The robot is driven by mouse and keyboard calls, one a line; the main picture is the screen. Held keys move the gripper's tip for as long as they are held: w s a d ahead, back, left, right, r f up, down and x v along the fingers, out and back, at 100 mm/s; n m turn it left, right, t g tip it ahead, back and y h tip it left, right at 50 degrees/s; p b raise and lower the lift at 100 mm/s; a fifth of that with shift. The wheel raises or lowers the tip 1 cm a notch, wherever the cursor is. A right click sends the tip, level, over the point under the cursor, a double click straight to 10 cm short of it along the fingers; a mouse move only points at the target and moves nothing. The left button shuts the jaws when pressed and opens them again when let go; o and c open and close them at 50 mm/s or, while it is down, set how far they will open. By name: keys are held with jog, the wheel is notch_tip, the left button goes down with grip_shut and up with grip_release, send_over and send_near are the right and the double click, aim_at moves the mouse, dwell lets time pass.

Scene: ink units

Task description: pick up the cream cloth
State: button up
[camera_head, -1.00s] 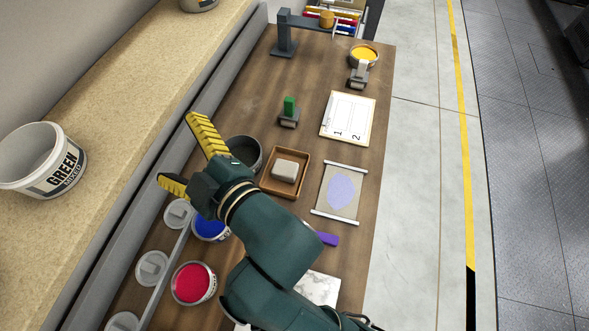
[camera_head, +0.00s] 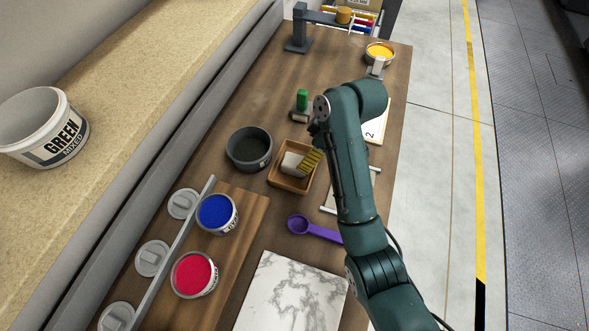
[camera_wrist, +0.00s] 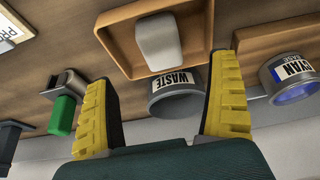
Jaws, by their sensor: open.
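The cream cloth (camera_head: 291,163) is a small folded pad lying in a wooden tray (camera_head: 288,186) in the middle of the table. In the wrist view the cloth (camera_wrist: 159,42) shows whole inside the tray (camera_wrist: 118,58). My gripper (camera_wrist: 163,68) is open and empty, its two yellow fingers wide apart, with the cloth beyond the fingertips. In the head view one yellow finger (camera_head: 311,161) shows over the tray's right side and covers part of the cloth. The other finger is hidden there.
A dark waste pot (camera_head: 249,149) stands left of the tray; it shows close between my fingers in the wrist view (camera_wrist: 178,104). A green-handled tool (camera_head: 302,99) lies beyond the tray. A purple scoop (camera_head: 312,228), blue can (camera_head: 216,213) and red can (camera_head: 194,274) are nearer.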

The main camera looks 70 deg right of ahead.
aim_at(297, 162)
jog(key=b+x, duration=0.1)
jog(key=x, duration=0.8)
jog(key=shift+w+a+f, duration=0.1)
jog(key=shift+w+f, duration=0.05)
jog(key=shift+w, duration=0.1)
jog(key=c, duration=1.1)
